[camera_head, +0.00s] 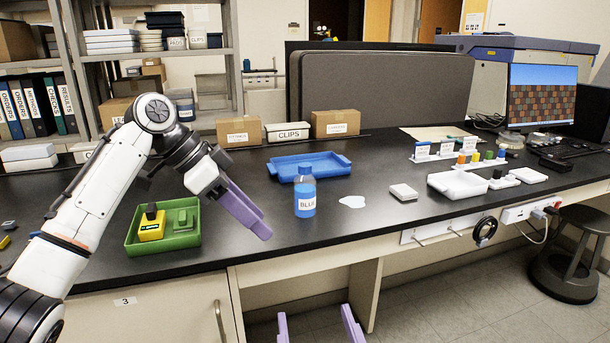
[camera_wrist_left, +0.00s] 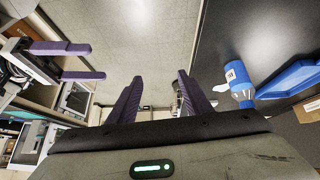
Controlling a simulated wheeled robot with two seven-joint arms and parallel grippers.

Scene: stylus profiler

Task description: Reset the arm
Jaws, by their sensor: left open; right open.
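My left arm (camera_head: 105,185) comes in from the left, bent at a raised joint. Its gripper (camera_head: 262,228) hangs over the bench front, left of the blue bottle, with purple fingers angled down to the right. In the left wrist view my left gripper (camera_wrist_left: 157,80) is open, with nothing between its fingers. My right gripper (camera_head: 316,312) shows only as two purple fingertips low at the bottom, in front of the bench; they stand apart and empty. It also shows in the left wrist view (camera_wrist_left: 98,61). The rest of my right arm is hidden in the head view.
A green tray (camera_head: 132,243) with yellow and green items lies to the left. A blue tray (camera_head: 335,164) is behind. A stool (camera_head: 570,270) stands right.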

